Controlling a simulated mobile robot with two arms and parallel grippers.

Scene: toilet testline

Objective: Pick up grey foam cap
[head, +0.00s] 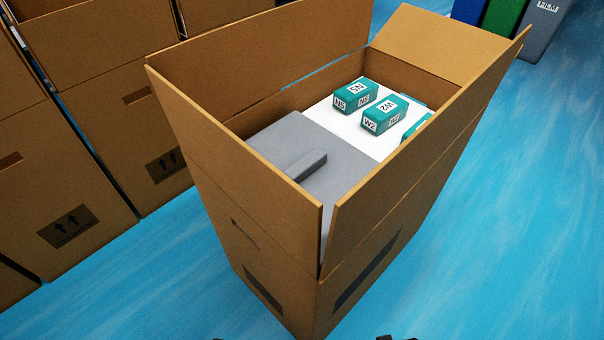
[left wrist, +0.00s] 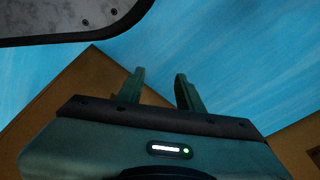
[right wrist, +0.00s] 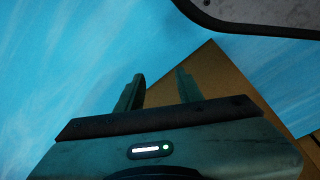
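The grey foam cap (head: 335,146) lies inside an open cardboard box (head: 262,216) in the middle of the head view. It is flat with a raised bar on top and covers the near left part of the box's inside; the front flaps hide part of it. My left gripper (left wrist: 159,75) is open and empty in the left wrist view, with brown cardboard and blue floor behind its fingers. My right gripper (right wrist: 160,75) is open and empty in the right wrist view, also with cardboard and blue floor beyond. Neither gripper is at the cap.
Teal blocks marked N5 (head: 355,96) and W2 (head: 385,115) sit on a white surface (head: 332,118) beside the cap, with another teal piece partly hidden. The box flaps stand up around the opening. More cardboard boxes (head: 70,190) stand left. Coloured bins (head: 541,28) stand far right. Blue floor (head: 500,220) is clear at right.

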